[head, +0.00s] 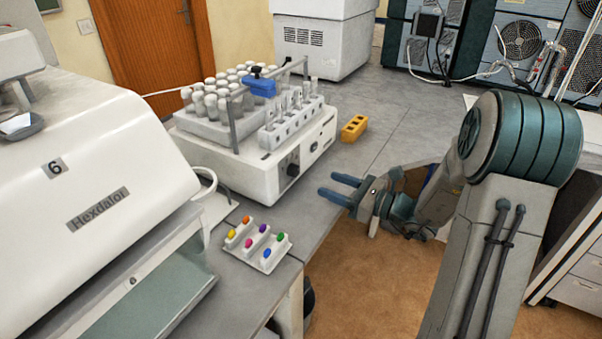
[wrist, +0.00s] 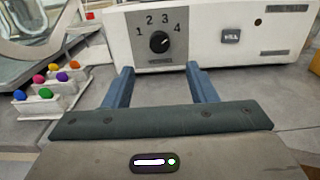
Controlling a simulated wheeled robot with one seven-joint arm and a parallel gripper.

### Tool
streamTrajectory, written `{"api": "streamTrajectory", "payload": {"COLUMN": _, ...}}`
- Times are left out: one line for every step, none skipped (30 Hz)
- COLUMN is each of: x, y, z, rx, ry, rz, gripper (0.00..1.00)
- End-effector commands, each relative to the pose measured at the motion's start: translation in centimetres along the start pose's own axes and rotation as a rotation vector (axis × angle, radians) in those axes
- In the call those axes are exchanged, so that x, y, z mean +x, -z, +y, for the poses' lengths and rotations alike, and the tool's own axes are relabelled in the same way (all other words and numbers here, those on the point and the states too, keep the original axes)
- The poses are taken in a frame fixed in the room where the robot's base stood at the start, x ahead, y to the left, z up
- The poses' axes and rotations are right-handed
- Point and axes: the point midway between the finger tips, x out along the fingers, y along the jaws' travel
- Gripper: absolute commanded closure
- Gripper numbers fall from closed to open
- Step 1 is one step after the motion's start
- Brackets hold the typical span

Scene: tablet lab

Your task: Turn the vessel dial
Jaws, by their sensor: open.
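The vessel dial is a round black knob (wrist: 159,41) on a grey plate marked 1 to 4, on the front of a white machine (head: 255,180). Its pale mark seems to point up and right, toward 3 or 4; I cannot tell exactly which. In the head view the dial (head: 292,169) is small on the machine's front face. My gripper (head: 327,184) is open and empty, in front of that face and apart from the dial. In the wrist view my gripper (wrist: 160,68) has one finger on each side below the dial, with nothing between them.
A small rack with coloured knobs (head: 258,244) lies at the bench's front edge, left of my gripper. A yellow block (head: 354,128) sits right of the machine. A large white device (head: 90,160) fills the left.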

Motion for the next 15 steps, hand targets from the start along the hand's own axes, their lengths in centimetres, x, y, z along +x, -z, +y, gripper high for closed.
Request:
{"api": "streamTrajectory", "payload": {"x": 1.2, "y": -0.1, "z": 0.1, "rx": 0.001, "ry": -0.005, "rz": 0.000, "gripper": 0.48}}
{"api": "streamTrajectory", "payload": {"x": 1.9, "y": -0.1, "z": 0.1, "rx": 0.000, "ry": -0.005, "rz": 0.000, "gripper": 0.48}}
{"api": "streamTrajectory", "payload": {"x": 2.8, "y": -0.1, "z": 0.1, "rx": 0.000, "ry": -0.004, "rz": 0.000, "gripper": 0.48}}
{"api": "streamTrajectory", "payload": {"x": 3.4, "y": -0.1, "z": 0.1, "rx": 0.000, "ry": -0.005, "rz": 0.001, "gripper": 0.48}}
{"api": "streamTrajectory", "payload": {"x": 4.1, "y": -0.1, "z": 0.1, "rx": -0.001, "ry": -0.004, "rz": 0.000, "gripper": 0.48}}
{"api": "streamTrajectory", "payload": {"x": 4.8, "y": -0.1, "z": 0.1, "rx": -0.001, "ry": -0.004, "rz": 0.000, "gripper": 0.48}}
{"api": "streamTrajectory", "payload": {"x": 5.4, "y": -0.1, "z": 0.1, "rx": -0.001, "ry": -0.003, "rz": 0.001, "gripper": 0.48}}
{"api": "streamTrajectory", "payload": {"x": 5.9, "y": 0.0, "z": 0.1, "rx": -0.001, "ry": -0.003, "rz": 0.002, "gripper": 0.48}}
{"api": "streamTrajectory", "payload": {"x": 6.6, "y": -0.1, "z": 0.1, "rx": -0.001, "ry": -0.002, "rz": 0.001, "gripper": 0.48}}
{"api": "streamTrajectory", "payload": {"x": 7.1, "y": -0.1, "z": 0.1, "rx": -0.001, "ry": -0.002, "rz": 0.000, "gripper": 0.48}}
{"api": "streamTrajectory", "payload": {"x": 7.5, "y": -0.1, "z": 0.1, "rx": -0.002, "ry": -0.002, "rz": 0.001, "gripper": 0.48}}
{"api": "streamTrajectory", "payload": {"x": 7.9, "y": 0.0, "z": 0.0, "rx": -0.002, "ry": -0.002, "rz": 0.001, "gripper": 0.48}}
{"api": "streamTrajectory", "payload": {"x": 8.2, "y": 0.0, "z": 0.0, "rx": -0.001, "ry": -0.001, "rz": 0.001, "gripper": 0.48}}
{"api": "streamTrajectory", "payload": {"x": 8.5, "y": 0.0, "z": 0.0, "rx": -0.001, "ry": -0.001, "rz": 0.001, "gripper": 0.48}}
{"api": "streamTrajectory", "payload": {"x": 8.8, "y": 0.0, "z": 0.0, "rx": -0.001, "ry": -0.001, "rz": 0.001, "gripper": 0.48}}
